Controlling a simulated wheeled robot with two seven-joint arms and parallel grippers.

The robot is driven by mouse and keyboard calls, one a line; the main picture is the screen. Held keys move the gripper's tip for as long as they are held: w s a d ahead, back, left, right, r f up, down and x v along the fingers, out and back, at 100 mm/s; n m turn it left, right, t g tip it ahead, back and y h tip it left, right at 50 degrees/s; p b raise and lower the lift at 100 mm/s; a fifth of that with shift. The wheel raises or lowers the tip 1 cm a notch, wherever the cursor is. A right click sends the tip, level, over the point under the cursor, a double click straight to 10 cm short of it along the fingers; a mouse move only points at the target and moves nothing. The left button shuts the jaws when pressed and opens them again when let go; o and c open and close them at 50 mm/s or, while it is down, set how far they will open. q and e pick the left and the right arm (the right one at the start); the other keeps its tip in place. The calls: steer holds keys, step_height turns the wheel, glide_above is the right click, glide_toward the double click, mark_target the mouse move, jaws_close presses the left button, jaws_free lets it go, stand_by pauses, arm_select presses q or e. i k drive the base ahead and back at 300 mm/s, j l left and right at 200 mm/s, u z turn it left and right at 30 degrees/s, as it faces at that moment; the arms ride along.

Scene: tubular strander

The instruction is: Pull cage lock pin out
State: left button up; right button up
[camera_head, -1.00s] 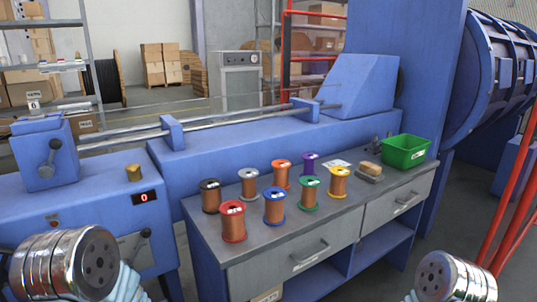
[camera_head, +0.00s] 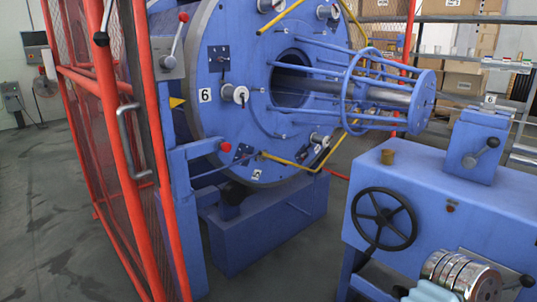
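The large blue round cage plate (camera_head: 225,70) stands upright in the middle, with a number 6 label, spools and yellow bent tubes on its face. A red knob (camera_head: 225,147) sits at the end of a blue bracket (camera_head: 195,152) close to the plate's lower left edge. It looks like the cage lock pin's handle, but the pin's shaft cannot be made out. A lever with a red tip (camera_head: 178,35) stands on a grey box at the upper left.
A red mesh guard with a grey handle (camera_head: 133,140) stands at the left. A blue machine housing with a black handwheel (camera_head: 384,218) stands at the right. A blue base block (camera_head: 265,225) lies below the plate. Grey floor is clear at the front and far left.

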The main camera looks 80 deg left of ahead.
mark_target(226, 147)
steer(key=u, duration=3)
